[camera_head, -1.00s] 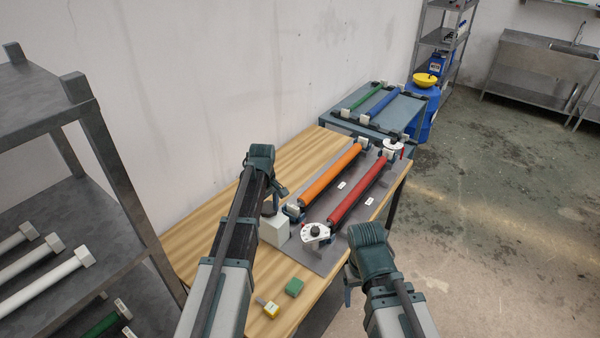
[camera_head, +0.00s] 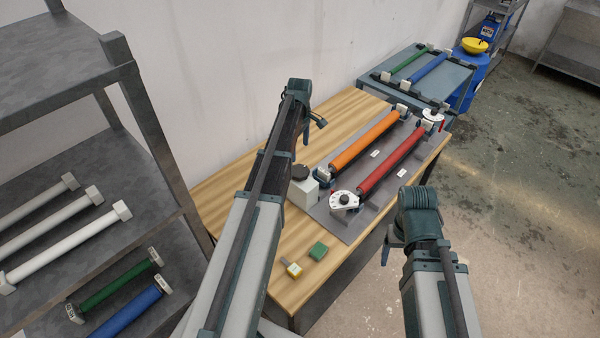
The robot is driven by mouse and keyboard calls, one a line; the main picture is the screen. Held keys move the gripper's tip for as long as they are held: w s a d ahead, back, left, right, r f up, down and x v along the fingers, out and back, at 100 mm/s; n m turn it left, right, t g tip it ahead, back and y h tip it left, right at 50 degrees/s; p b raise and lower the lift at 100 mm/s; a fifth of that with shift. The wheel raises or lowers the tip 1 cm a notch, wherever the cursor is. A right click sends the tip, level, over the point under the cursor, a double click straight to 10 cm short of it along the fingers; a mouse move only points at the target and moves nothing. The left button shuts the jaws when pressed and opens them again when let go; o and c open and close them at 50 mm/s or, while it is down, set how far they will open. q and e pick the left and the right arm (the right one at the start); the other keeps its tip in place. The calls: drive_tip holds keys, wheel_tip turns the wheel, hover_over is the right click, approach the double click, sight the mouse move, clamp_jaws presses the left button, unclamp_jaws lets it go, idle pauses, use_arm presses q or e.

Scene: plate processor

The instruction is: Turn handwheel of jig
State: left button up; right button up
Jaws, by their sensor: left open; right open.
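The jig is a grey plate (camera_head: 322,212) on the wooden table, holding an orange roller (camera_head: 362,142) and a red roller (camera_head: 392,160). A white round handwheel or dial with a dark centre (camera_head: 344,201) is at the red roller's near end. A similar white wheel with a red handle (camera_head: 432,116) is at its far end. My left gripper (camera_head: 314,130) hangs over the table left of the orange roller, open and apart from the jig. My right gripper (camera_head: 387,252) is open, off the table's right edge near the near wheel. Its fingers are partly hidden.
A white box with a black knob (camera_head: 301,193) stands left of the jig. A green block (camera_head: 318,251) and a small yellow block (camera_head: 294,270) lie on the table front. A shelf with several rollers (camera_head: 70,240) is at left. A cart (camera_head: 445,82) stands behind; floor at right is clear.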

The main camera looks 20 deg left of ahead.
sight(299, 170)
use_arm(q)
wheel_tip(299, 170, down, 11)
drive_tip(key=b, duration=1)
drive_tip(key=c, duration=1.1)
